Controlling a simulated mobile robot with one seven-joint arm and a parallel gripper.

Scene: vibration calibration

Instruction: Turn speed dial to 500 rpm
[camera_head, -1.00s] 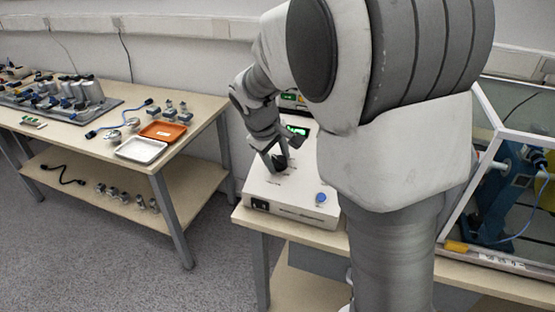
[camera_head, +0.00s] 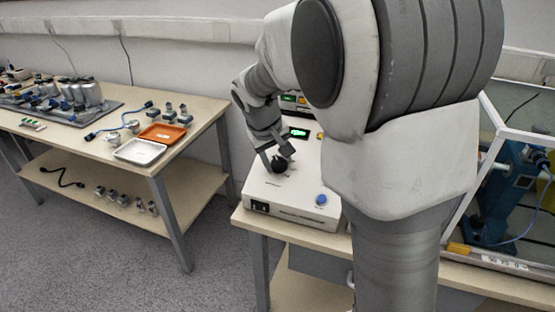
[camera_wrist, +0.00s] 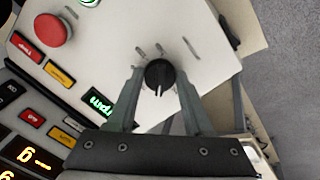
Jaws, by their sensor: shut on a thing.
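The black speed dial (camera_wrist: 160,74) sits on the sloping top of a white control box (camera_wrist: 200,35), with a pointer mark toward the bottom of the wrist picture. My gripper (camera_wrist: 160,84) is shut on the dial, with one finger on each side. In the head view the dark dial (camera_head: 279,166) shows just under my gripper (camera_head: 277,158). A green-lit display (camera_head: 299,132) is behind it. In the wrist view part of that display (camera_wrist: 97,101) shows "rpm"; its number is hidden.
The box also has a blue button (camera_head: 321,199) and a red button (camera_wrist: 52,30). Another instrument with lit digits (camera_wrist: 30,158) is close by. A clear-walled enclosure (camera_head: 505,110) stands at right. A side table (camera_head: 215,108) at left holds trays and parts.

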